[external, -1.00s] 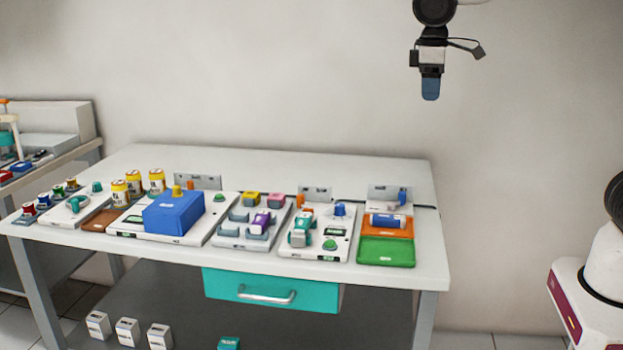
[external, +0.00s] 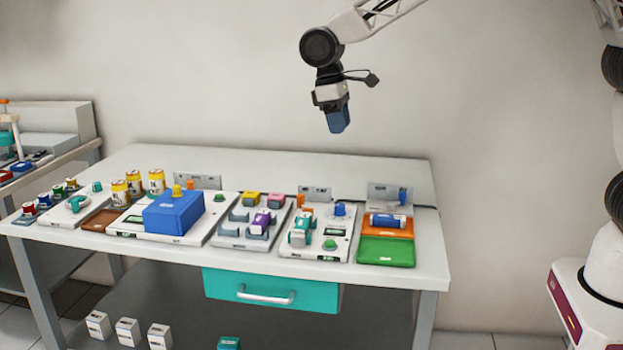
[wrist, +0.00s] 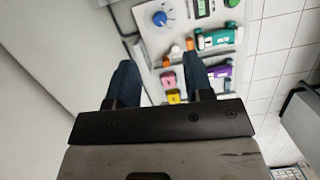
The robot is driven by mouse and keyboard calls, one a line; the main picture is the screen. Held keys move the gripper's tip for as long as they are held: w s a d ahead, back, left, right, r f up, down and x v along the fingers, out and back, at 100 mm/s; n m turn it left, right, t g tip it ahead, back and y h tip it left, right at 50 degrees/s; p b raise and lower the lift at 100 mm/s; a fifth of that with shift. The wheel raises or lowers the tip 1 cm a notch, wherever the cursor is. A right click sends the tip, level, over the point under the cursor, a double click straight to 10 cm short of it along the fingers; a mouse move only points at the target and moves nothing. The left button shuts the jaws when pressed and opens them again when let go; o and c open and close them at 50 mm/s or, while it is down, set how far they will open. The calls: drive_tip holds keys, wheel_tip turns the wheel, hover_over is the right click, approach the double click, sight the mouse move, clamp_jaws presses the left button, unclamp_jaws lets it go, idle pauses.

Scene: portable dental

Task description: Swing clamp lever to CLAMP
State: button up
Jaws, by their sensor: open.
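The white panel (external: 307,251) at the right middle of the table carries a teal part (external: 300,232), an orange upright piece (external: 308,211), a blue knob (external: 340,209) and a green button (external: 329,244). No lever is clearly labelled, and I cannot read a CLAMP mark; the orange piece may be the lever. The wrist view shows the teal part (wrist: 216,38), the orange piece (wrist: 190,44) and the blue knob (wrist: 160,18) beyond my fingers. My gripper (external: 339,131) is open and empty, high above the back of the table, its blue fingers (wrist: 160,78) spread apart.
Left of that panel stand a rack with a purple item (external: 261,222), a blue box (external: 173,214) and several yellow jars (external: 134,181). Orange and green trays (external: 386,262) lie to the right. Upright plates line the back. The air around my gripper is clear.

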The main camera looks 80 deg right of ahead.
drive_tip(key=g, duration=0.2)
approach(300, 195)
drive_tip(key=shift+x, duration=1.15)
drive_tip(key=shift+x, duration=3.9)
clamp_jaws()
